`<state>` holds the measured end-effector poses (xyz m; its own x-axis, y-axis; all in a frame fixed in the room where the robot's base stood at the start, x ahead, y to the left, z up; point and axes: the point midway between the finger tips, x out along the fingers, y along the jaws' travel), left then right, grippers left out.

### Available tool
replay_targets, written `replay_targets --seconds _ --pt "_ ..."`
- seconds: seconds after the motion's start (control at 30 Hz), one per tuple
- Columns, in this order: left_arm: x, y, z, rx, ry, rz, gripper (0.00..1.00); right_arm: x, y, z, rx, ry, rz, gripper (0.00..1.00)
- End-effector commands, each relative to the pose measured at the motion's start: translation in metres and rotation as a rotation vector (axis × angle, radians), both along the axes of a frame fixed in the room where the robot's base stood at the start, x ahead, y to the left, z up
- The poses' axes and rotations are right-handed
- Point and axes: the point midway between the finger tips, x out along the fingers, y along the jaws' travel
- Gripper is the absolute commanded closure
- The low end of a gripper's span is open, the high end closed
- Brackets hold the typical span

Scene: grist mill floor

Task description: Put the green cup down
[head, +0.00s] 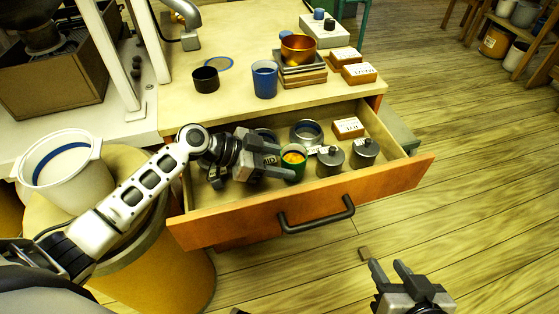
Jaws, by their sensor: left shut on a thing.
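The green cup (294,167) is in the open drawer (240,223), at the fingertips of my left gripper (287,160). Something orange-yellow shows inside the cup. My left gripper is shut on the cup, reaching over the drawer from the left. Whether the cup's base touches the drawer floor I cannot tell. My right gripper (389,270) is open and empty, over the floor in front of the drawer.
The drawer also holds a metal ring-shaped container (306,134), two grey weights (330,161) and a labelled block (348,128). On the tabletop (235,30) stand a black cup (205,79), a blue cup (265,79) and a copper bowl (298,48) on a stack. A white bucket (62,171) stands left.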

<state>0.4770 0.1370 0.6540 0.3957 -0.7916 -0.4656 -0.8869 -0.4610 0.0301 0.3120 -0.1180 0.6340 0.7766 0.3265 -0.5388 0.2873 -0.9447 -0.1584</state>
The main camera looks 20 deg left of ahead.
Motion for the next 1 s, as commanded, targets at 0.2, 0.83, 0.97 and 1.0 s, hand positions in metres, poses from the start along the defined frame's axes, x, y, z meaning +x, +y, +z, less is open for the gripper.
replay_targets --seconds 0.2,0.83,0.97,1.0 --pt "0.0 0.0 -0.001 0.0 0.0 0.0 0.73 0.0 0.001 -0.003 0.002 0.003 -0.001 0.64" --pt "0.0 0.0 -0.009 0.0 -0.001 0.0 0.73 0.002 0.005 -0.018 0.007 0.028 0.011 0.64" --pt "0.0 0.0 -0.011 0.0 -0.001 0.0 0.73 0.003 0.006 -0.021 0.007 0.033 0.016 0.64" --pt "0.0 0.0 -0.012 0.0 -0.001 0.0 0.73 0.002 0.006 -0.024 0.007 0.039 0.017 0.64"
